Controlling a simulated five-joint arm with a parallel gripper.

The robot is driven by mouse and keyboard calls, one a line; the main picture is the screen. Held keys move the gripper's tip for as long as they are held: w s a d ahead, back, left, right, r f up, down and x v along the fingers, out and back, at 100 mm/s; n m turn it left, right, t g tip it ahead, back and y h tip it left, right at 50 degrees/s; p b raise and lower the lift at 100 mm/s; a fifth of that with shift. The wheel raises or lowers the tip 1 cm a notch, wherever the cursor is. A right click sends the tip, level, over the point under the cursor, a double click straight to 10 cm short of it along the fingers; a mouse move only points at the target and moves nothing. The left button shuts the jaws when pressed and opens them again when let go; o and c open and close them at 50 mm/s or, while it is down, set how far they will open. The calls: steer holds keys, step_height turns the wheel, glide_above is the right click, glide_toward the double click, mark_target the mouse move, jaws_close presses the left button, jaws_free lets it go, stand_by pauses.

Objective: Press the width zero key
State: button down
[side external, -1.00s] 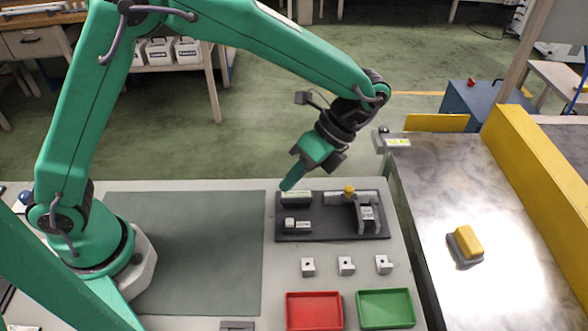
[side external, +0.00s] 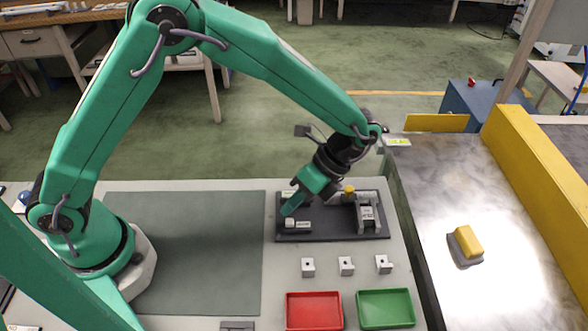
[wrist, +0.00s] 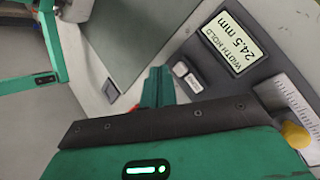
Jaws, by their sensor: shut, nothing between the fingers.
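The gauge panel is a dark plate (side external: 330,237) on the bench, with a measuring fixture (side external: 366,212) at its right. The white width zero key (side external: 290,222) is at the plate's left, with a small pale label beside it; the key also shows in the wrist view (wrist: 180,69). The display (wrist: 235,42) reads "WIDTH HOLD 24.5 mm". My gripper (side external: 286,212) is shut and empty, its tip close behind and above the key. In the wrist view my fingers (wrist: 158,87) are left of the key. I cannot tell whether they touch it.
The fixture's yellow knob (side external: 348,189) stands right of my gripper. Several grey blocks (side external: 346,266), a red tray (side external: 314,295) and a green tray (side external: 412,294) lie in front. A conveyor (side external: 440,200) carries a yellow-topped part (side external: 468,240). The green mat (side external: 190,250) is clear.

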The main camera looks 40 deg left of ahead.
mark_target(293, 220)
steer(key=shift+f, duration=0.75)
steer(key=shift+a+f, duration=0.1)
steer(key=shift+f, duration=0.85)
stand_by(2.9)
steer(key=shift+r, duration=0.95)
steer(key=shift+r, duration=2.55)
